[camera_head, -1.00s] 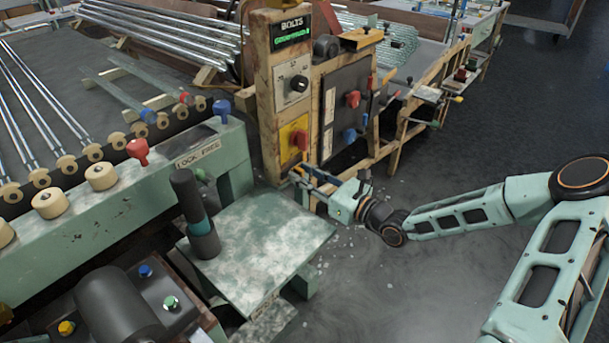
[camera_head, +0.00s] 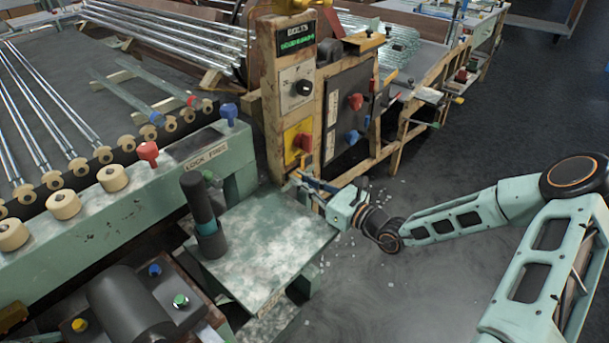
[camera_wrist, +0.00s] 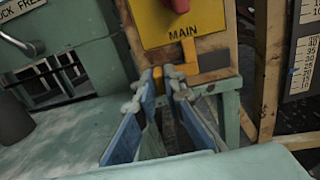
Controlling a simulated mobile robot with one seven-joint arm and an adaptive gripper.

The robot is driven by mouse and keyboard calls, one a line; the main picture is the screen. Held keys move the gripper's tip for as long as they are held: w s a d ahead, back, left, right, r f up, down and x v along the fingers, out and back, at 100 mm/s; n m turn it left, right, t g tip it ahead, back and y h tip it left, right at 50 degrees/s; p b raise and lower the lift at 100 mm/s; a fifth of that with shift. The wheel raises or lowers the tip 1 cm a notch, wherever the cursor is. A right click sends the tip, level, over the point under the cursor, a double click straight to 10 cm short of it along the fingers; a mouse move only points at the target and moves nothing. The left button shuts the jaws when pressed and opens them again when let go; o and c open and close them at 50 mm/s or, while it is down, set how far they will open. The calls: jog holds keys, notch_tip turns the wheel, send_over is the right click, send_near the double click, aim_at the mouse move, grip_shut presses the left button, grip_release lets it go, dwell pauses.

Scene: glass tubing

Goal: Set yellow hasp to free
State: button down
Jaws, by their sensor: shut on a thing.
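The yellow hasp (camera_wrist: 189,50) is an orange-yellow bent bar at the lower edge of the yellow MAIN plate (camera_wrist: 170,22), low on a worn wooden post. My gripper (camera_wrist: 160,77), with blue fingers, is shut on the hasp's lower end; a bit of orange shows between the fingertips. In the head view my gripper (camera_head: 299,178) reaches the post's foot from the right, below the red switch (camera_head: 303,141), and the fingers mostly hide the hasp. I cannot read any marking for the hasp's positions.
A green plate table (camera_head: 265,245) with a dark upright cylinder (camera_head: 198,198) stands just left of my gripper. A green beam (camera_head: 130,205) carries a red knob, a blue knob and a LOCK FREE label (camera_head: 207,157). A dark panel (camera_head: 350,105) is right of the post. Open floor lies at right.

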jog(key=shift+s+a, duration=0.2)
jog(key=c, duration=2)
grip_release()
jog(key=shift+d, duration=0.15)
jog(key=v, duration=1.2)
jog(key=shift+s, duration=0.1)
